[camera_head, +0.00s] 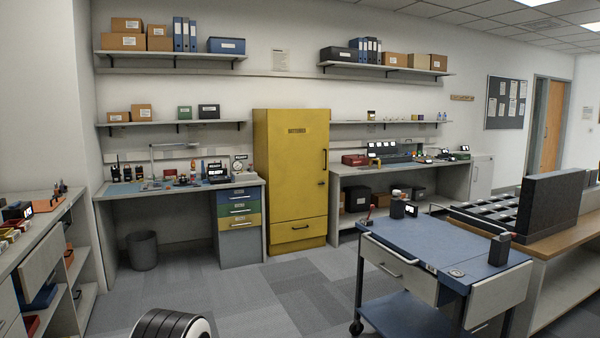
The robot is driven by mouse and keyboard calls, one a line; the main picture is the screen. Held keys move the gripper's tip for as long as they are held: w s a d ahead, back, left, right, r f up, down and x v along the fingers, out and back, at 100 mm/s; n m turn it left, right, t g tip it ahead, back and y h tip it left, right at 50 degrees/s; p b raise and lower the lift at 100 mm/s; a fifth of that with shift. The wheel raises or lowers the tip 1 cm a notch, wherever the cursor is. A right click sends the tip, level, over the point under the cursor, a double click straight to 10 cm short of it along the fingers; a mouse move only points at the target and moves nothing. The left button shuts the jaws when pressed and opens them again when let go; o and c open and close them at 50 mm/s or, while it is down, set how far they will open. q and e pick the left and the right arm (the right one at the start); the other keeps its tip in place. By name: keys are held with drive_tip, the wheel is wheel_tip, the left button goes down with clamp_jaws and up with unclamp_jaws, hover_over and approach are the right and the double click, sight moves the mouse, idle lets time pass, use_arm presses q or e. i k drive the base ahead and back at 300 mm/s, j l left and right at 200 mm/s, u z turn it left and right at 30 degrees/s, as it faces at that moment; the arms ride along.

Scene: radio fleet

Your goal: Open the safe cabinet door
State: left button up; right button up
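The safe cabinet (280,170) is a tall yellow cabinet against the back wall, between two workbenches. Its upper door is shut and has a small dark label near the top. A dark vertical door handle (325,160) is at the door's right edge, with a small dark lock or knob (320,183) below it. Under the door is a shut yellow drawer with a dark handle (300,228). Neither of my grippers is in view, so whether they are open or shut is hidden.
A blue-topped cart (430,238) stands at the front right, beside a wooden-topped counter (560,243). The left workbench (125,191) has a drawer unit (240,225) close to the cabinet. A grey bin (143,250) stands under it. Carpeted floor (270,295) before the cabinet is clear.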

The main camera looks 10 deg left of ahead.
sight(298, 139)
drive_tip(key=i+u, duration=0.2)
drive_tip(key=i, duration=0.25)
drive_tip(key=i+u, duration=0.2)
drive_tip(key=i, duration=0.3)
drive_tip(key=i+l+u, duration=0.2)
drive_tip(key=i, duration=0.25)
drive_tip(key=i+l+u, duration=0.2)
drive_tip(key=i, duration=0.3)
drive_tip(key=i+j, duration=0.15)
drive_tip(key=i, duration=0.4)
drive_tip(key=i+j+z, duration=0.1)
drive_tip(key=i, duration=0.45)
drive_tip(key=i+j, duration=0.15)
drive_tip(key=i, duration=0.35)
drive_tip(key=i+j+z, duration=0.1)
drive_tip(key=i, duration=0.45)
drive_tip(key=i+j, duration=0.3)
drive_tip(key=i, duration=0.25)
drive_tip(key=i+j+z, duration=0.1)
drive_tip(key=i, duration=0.4)
drive_tip(key=i+l+z, duration=0.35)
drive_tip(key=i, duration=0.25)
drive_tip(key=i+z, duration=0.3)
drive_tip(key=i, duration=0.3)
drive_tip(key=i+j+z, duration=0.1)
drive_tip(key=i+z, duration=0.25)
drive_tip(key=i, duration=0.25)
drive_tip(key=i+j+z, duration=0.35)
drive_tip(key=i, duration=0.25)
drive_tip(key=l, duration=0.1)
